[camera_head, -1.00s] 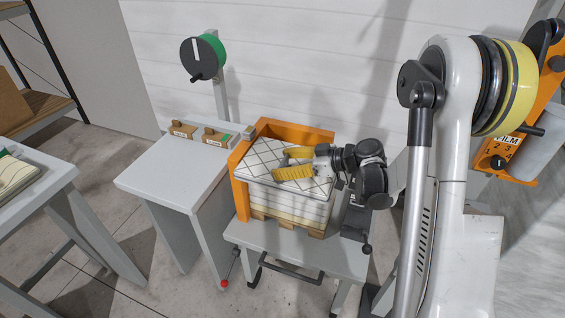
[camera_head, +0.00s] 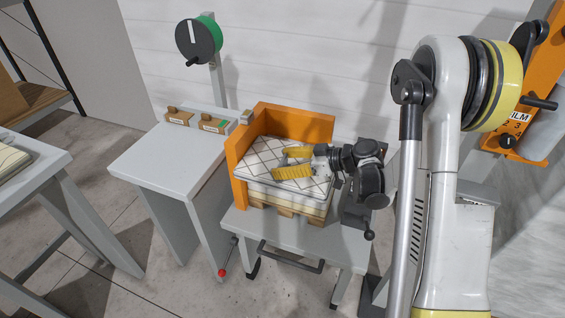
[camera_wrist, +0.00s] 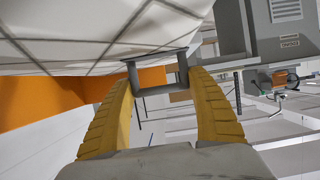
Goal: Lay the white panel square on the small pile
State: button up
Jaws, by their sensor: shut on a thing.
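The white panel (camera_head: 262,157) has a dark diagonal grid. It lies level at the top of the small pile (camera_head: 288,199) of cream layers, inside the orange corner frame (camera_head: 238,180). I cannot tell whether it rests on the pile or hangs just above it. My gripper (camera_head: 279,163) reaches over it from the right. In the wrist view the yellow fingers (camera_wrist: 158,85) are shut around a grey loop handle (camera_wrist: 157,88) at the panel, whose white gridded face (camera_wrist: 90,30) fills the upper left.
The pile stands on a wooden pallet (camera_head: 288,211) on a grey cart (camera_head: 265,232). A grey table (camera_head: 170,160) at left carries small labelled brown blocks (camera_head: 212,125). A green and black crank wheel (camera_head: 198,40) stands behind. The table's front is clear.

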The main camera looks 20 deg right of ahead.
jog(key=o, duration=1.5)
jog(key=shift+c, duration=0.2)
